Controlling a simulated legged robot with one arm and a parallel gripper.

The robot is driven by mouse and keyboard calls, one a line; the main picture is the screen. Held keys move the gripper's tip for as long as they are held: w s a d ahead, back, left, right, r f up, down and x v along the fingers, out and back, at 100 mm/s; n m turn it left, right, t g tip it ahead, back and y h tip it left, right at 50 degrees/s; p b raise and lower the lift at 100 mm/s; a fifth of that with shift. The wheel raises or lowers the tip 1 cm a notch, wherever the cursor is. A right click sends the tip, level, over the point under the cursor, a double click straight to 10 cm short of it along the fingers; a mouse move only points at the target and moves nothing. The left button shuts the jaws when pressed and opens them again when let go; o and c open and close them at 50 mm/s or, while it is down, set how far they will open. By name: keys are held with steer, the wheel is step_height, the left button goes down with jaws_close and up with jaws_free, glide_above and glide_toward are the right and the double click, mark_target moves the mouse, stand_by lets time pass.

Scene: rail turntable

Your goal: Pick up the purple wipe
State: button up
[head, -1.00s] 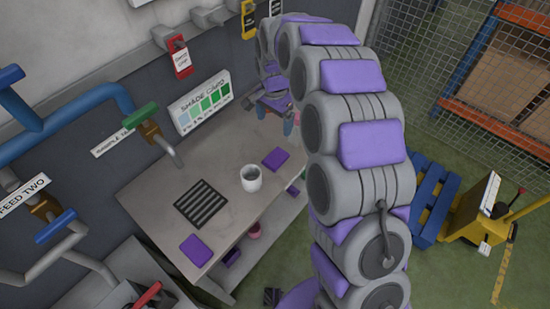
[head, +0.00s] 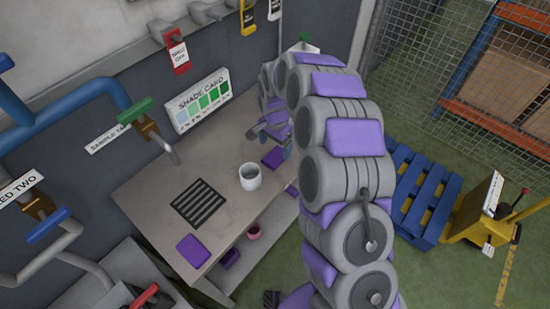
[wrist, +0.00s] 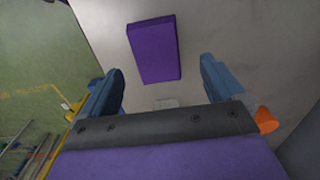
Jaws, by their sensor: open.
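A flat purple wipe (head: 273,158) lies on the grey bench at its far right side, partly hidden by my gripper in the head view. A second purple wipe (head: 194,250) lies at the near end of the bench. In the wrist view one purple wipe (wrist: 154,50) lies flat, ahead of and between my two blue fingers. My gripper (wrist: 163,75) is open and empty, with no contact visible. In the head view my gripper (head: 270,140) hangs over the far wipe; the exact height is hard to tell.
A white cup (head: 250,177) and a dark slotted mat (head: 199,205) stand on the bench (head: 150,180) near the wipes. A shade card (head: 198,100) and taps line the wall behind. A pink pot (head: 254,232) is on the lower shelf. A blue pallet (head: 425,195) lies at right.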

mark_target(276, 155)
steer(key=f+b, duration=0.1)
steer(key=f, duration=0.3)
steer(key=shift+d+f, duration=0.15)
steer(key=shift+d, duration=0.05)
steer(key=c, duration=1.2)
steer(key=shift+r+p, duration=0.65)
steer(key=shift+r, duration=1.4)
steer(key=s+d, duration=0.1)
steer(key=s, duration=0.4)
steer(key=s+d+p, duration=0.1)
steer(key=s+d, duration=0.1)
steer(key=s, duration=0.3)
steer(key=s+d+r+p, duration=0.1)
steer(key=s, duration=0.4)
steer(key=shift+s+d, duration=0.15)
